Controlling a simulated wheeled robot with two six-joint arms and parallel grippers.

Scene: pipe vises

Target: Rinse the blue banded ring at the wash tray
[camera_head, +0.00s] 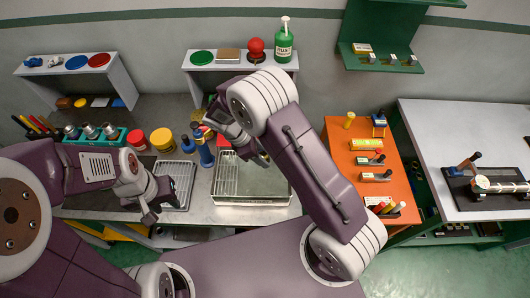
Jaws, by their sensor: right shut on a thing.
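The wash tray (280,201) is a shallow metal tray with a ribbed rack on its left, on the middle of the steel bench. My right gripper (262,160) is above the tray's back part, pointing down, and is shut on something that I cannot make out. I cannot pick out the blue banded ring; the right gripper and arm cover part of this area. My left gripper (160,206) is open and looks empty, over the bench near a small ribbed metal tray (184,168).
Blue bottles (205,153) and a yellow tin (162,139) stand left of the tray. A green bottle (284,42) and red ball (256,46) sit on the back shelf. An orange board (352,180) with tools is at right. A grey table (470,130) bears a clamped pipe.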

